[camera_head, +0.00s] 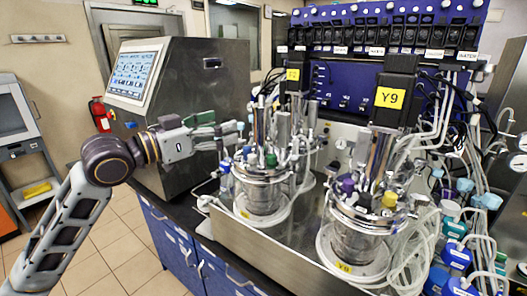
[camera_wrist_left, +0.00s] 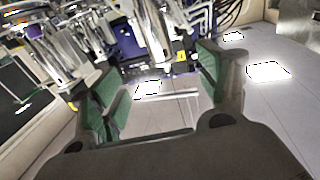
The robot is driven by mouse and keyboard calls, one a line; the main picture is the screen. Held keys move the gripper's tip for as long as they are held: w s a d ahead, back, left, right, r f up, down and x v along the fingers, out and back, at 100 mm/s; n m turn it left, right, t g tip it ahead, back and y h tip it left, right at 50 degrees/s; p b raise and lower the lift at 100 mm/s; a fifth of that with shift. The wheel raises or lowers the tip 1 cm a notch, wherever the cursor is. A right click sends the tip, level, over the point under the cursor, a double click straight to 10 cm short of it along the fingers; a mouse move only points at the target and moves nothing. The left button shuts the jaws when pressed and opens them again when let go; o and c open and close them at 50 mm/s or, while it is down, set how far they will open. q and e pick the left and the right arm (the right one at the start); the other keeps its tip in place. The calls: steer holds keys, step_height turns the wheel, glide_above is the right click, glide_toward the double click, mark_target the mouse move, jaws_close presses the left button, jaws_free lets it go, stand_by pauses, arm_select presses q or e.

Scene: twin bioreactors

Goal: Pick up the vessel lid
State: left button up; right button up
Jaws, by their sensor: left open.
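Two glass vessels with metal lids stand in the bioreactor. The left vessel's lid (camera_head: 262,174) is round and metal, crowded with ports, tubes and a green cap, and sits on its vessel (camera_head: 260,200). The right vessel's lid (camera_head: 366,208) carries purple and yellow caps and also sits on its vessel (camera_head: 355,240). My left gripper (camera_head: 236,137) is open, to the left of and above the left vessel's lid, with no lid between its fingers. In the left wrist view its green-padded fingers (camera_wrist_left: 162,75) are spread, with blurred metal tubes beyond. My right gripper is not in view.
A grey cabinet with a screen (camera_head: 137,75) stands behind my left arm. Metal columns and a yellow Y9 label (camera_head: 390,97) rise above the vessels. Tubes and bottles (camera_head: 455,255) crowd the right. A steel tray edge (camera_head: 262,250) runs along the front.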

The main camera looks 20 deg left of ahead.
mark_target(255, 118)
arm_select(q)
steer(key=shift+f, duration=0.15)
steer(key=shift+w, duration=0.1)
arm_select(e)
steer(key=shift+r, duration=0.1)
arm_select(q)
steer(key=shift+p+x, duration=1.45)
steer(key=shift+x, duration=2.45)
steer(key=shift+w+d, duration=0.15)
steer(key=shift+w, duration=0.15)
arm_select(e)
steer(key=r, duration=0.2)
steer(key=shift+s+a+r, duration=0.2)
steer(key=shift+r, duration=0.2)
